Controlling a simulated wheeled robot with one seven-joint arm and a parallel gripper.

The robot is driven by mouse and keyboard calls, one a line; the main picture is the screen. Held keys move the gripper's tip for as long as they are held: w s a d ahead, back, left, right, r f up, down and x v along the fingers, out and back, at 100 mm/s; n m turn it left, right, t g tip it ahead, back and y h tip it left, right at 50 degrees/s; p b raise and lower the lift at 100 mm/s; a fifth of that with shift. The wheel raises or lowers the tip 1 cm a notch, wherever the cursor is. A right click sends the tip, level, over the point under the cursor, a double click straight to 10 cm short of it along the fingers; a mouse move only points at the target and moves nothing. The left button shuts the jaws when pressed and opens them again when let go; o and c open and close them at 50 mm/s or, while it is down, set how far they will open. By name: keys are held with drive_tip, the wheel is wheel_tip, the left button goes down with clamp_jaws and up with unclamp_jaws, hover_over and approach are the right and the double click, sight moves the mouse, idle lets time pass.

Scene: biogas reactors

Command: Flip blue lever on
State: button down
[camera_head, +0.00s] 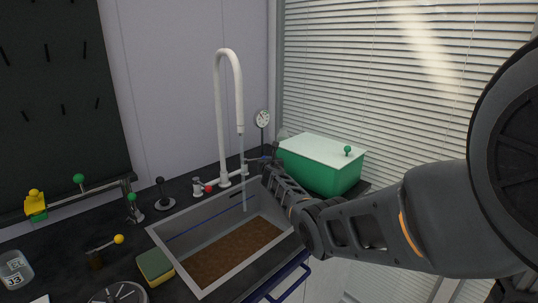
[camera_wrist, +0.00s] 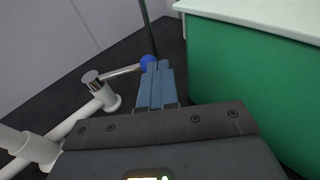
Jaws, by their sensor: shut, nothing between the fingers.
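The blue lever is a chrome rod with a blue ball (camera_wrist: 148,62) at its end, angled up and right from a white pipe fitting (camera_wrist: 103,92) in the wrist view. In the head view the lever (camera_head: 256,159) shows at the right of the tap base, partly hidden by my gripper. My gripper (camera_head: 273,152) is shut and empty. In the wrist view its fingertips (camera_wrist: 157,66) are right beside the blue ball, overlapping its right edge; I cannot tell whether they touch it.
The white tap (camera_head: 222,110) rises behind the sink (camera_head: 170,240), and a thin stream falls from its spout. A red-knobbed lever (camera_head: 208,187) is left of the tap base. A green box (camera_head: 320,172) stands close on the right. A dial gauge (camera_head: 263,120) stands behind.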

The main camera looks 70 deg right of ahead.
drive_tip(key=p+v, duration=0.2)
drive_tip(key=v, duration=0.2)
drive_tip(key=shift+s+p, duration=0.2)
drive_tip(key=shift+p, duration=0.1)
drive_tip(key=shift+a+f, duration=0.1)
idle(0.4)
